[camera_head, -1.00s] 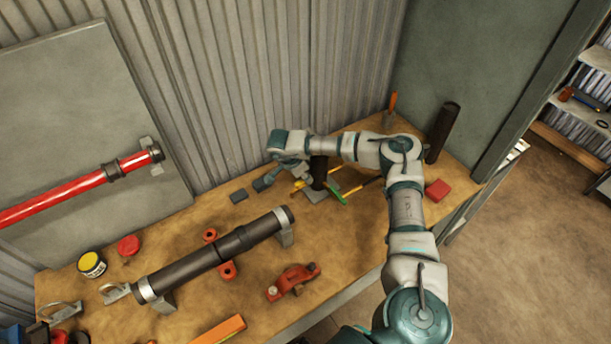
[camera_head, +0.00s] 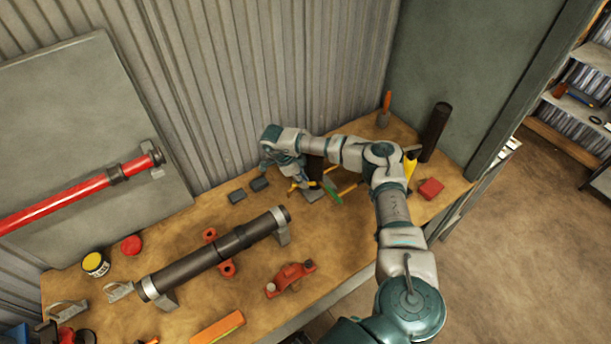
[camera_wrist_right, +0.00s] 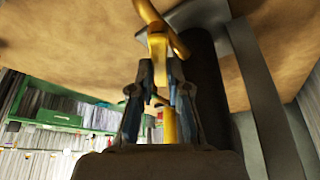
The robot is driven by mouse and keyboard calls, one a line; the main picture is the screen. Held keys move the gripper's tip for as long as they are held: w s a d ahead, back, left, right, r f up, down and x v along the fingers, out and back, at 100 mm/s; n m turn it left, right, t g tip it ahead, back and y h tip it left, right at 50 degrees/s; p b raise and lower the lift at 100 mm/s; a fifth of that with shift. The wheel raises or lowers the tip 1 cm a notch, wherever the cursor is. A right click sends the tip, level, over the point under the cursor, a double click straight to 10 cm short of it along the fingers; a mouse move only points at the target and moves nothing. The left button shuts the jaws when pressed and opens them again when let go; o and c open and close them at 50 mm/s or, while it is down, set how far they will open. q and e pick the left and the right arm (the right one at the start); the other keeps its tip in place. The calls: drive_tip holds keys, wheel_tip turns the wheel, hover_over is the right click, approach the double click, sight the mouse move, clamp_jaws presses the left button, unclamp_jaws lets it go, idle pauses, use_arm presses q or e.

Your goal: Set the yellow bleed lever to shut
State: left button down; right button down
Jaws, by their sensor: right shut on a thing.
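The yellow bleed lever (camera_wrist_right: 158,47) stands between the fingers of my right gripper (camera_wrist_right: 160,80) in the right wrist view, and the fingers are shut on it. A dark upright pipe (camera_wrist_right: 203,80) is right beside it. In the head view my right gripper (camera_head: 296,180) is at the back of the bench, by a grey plate (camera_head: 312,194). Only small yellow bits of the lever show there, and my wrist hides much of the fitting. The lever's exact angle is hard to tell. My left gripper is not in view.
A black pipe assembly (camera_head: 215,252) lies on clamps across the bench. A red clamp (camera_head: 290,280), a red block (camera_head: 431,189) and a tall dark cylinder (camera_head: 435,132) stand on the bench. A corrugated wall (camera_head: 240,90) closes off the back.

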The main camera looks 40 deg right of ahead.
drive_tip(key=a+m+y+p, duration=0.1)
drive_tip(key=m, duration=0.2)
drive_tip(key=m+g+y+p, duration=0.1)
drive_tip(key=m, duration=0.3)
drive_tip(key=a+m+y+p, duration=0.1)
drive_tip(key=m+p, duration=0.1)
drive_tip(key=m, duration=0.2)
drive_tip(key=shift+a+r+y, duration=0.3)
drive_tip(key=shift+r+y, duration=0.05)
drive_tip(key=shift+y, duration=0.05)
idle(0.3)
drive_tip(key=c, duration=1.2)
unclamp_jaws()
drive_tip(key=shift+o, duration=0.4)
drive_tip(key=shift+f, duration=0.25)
